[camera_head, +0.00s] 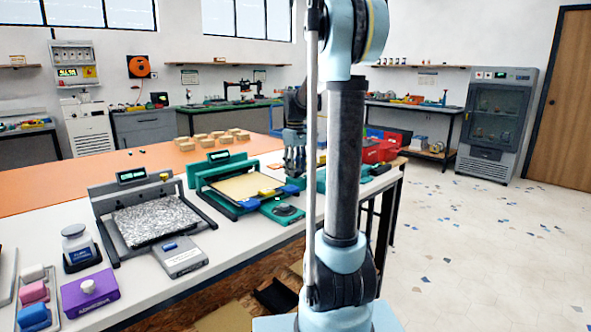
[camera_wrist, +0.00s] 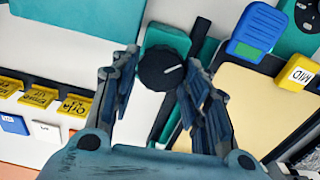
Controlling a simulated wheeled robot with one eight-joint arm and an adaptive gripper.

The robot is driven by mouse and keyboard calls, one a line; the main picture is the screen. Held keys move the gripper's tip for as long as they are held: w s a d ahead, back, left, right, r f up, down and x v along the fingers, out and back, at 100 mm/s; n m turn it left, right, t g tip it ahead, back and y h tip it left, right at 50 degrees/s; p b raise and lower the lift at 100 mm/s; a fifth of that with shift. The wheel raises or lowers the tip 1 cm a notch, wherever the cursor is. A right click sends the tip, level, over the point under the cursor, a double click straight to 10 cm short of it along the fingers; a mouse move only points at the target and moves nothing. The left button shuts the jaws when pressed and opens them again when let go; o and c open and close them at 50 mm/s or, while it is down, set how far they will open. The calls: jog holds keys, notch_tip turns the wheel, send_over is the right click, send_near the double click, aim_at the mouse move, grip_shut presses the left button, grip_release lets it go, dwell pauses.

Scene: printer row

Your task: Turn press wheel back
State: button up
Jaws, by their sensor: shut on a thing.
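The line points to the upper right. My gripper (camera_wrist: 162,72) has one finger on each side of the wheel and is shut on it. In the head view my gripper (camera_head: 295,165) is lowered over the far right side of the teal press (camera_head: 212,172), and the wheel is hidden there.
A teal box with a black dial (camera_head: 287,210) stands near the table edge. A grey press (camera_head: 130,232) is to the left. Wooden blocks (camera_head: 215,137) stand behind.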

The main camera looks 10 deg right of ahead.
aim_at(296, 170)
jog(key=shift+d+n, duration=0.1)
jog(key=shift+n, duration=0.4)
jog(key=o, duration=1.1)
jog(key=shift+d, duration=0.1)
jog(key=shift+c, duration=0.2)
jog(key=shift+r, duration=0.5)
notch_tip(296, 170, up, 11)
jog(key=shift+w, duration=0.1)
